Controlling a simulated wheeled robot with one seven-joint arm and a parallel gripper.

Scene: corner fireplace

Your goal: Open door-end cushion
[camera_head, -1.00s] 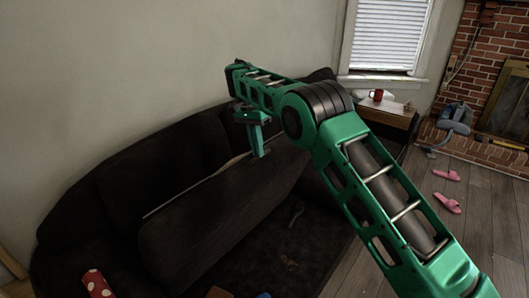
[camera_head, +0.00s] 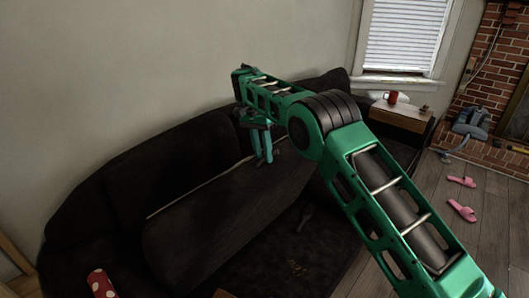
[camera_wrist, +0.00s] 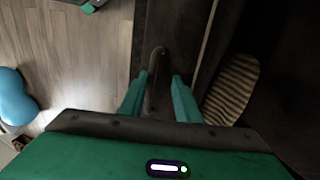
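The long dark seat cushion (camera_head: 215,215) lies along the front of the dark sofa (camera_head: 130,185). A pale line runs along its back edge. My gripper (camera_head: 263,160) points down at the far, window-side end of this cushion. In the wrist view my gripper's two teal fingers (camera_wrist: 160,77) stand apart, with a dark curved strap-like piece (camera_wrist: 156,53) between and beyond them. I cannot tell whether the fingers touch it. A dark band of the cushion (camera_wrist: 180,35) lies beyond the fingers.
A side table (camera_head: 402,117) with a red mug (camera_head: 391,97) stands past the sofa's far end. Pink slippers (camera_head: 462,210) lie on the wooden floor. A striped item (camera_wrist: 232,88) lies right of the fingers. A red spotted item (camera_head: 101,284) is at the sofa's near end.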

